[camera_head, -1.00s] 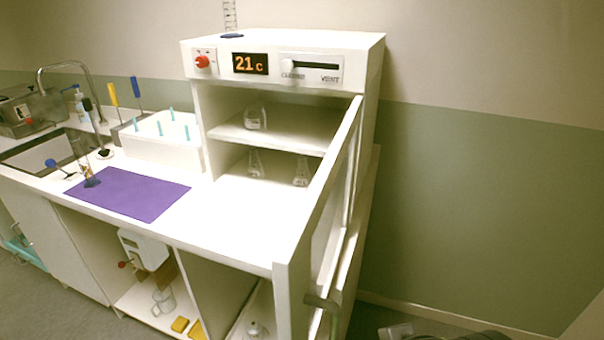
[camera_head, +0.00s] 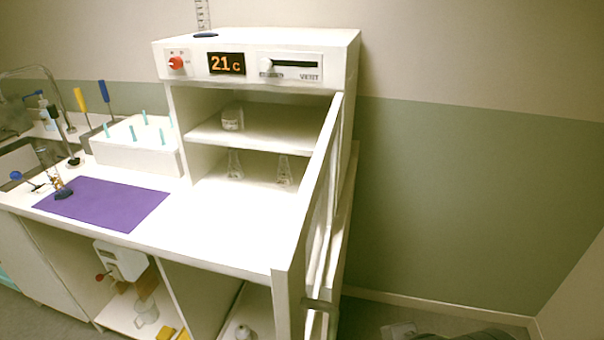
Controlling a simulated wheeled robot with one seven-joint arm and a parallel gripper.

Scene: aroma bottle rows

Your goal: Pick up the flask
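Two small clear conical flasks stand upright on the floor of the white cabinet, a left one (camera_head: 235,168) and a right one (camera_head: 284,174). A wider clear vessel (camera_head: 232,119) stands on the shelf above them. Another rounded glass piece (camera_head: 243,332) shows low under the counter, cut by the bottom edge. I cannot tell which one the task means. My gripper's fingers do not show; only part of my own body is at the bottom edge.
The cabinet door (camera_head: 312,205) stands open, jutting forward right of the flasks. A purple mat (camera_head: 105,204) lies on the counter at left, with a glass cylinder and a blue-ended tool nearby. A white rack (camera_head: 140,150) stands behind it. The counter before the cabinet is clear.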

